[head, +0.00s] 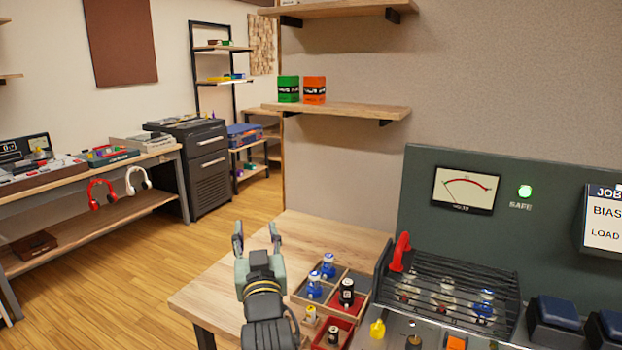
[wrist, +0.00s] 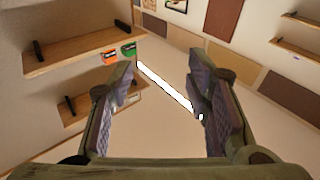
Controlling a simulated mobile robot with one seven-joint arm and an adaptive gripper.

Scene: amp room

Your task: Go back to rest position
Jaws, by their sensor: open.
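My gripper (head: 257,240) is raised above the left part of the wooden workbench (head: 220,290) in the head view, with its fingers pointing up and away. In the wrist view the gripper (wrist: 160,95) has its two fingers wide apart with nothing between them. The wrist camera looks up toward the ceiling, a wall and shelves.
A divided wooden tray (head: 345,325) with several small tubes stands right of my arm. A wall shelf (head: 340,111) holds green and orange cans. Open floor (head: 130,270) lies left.

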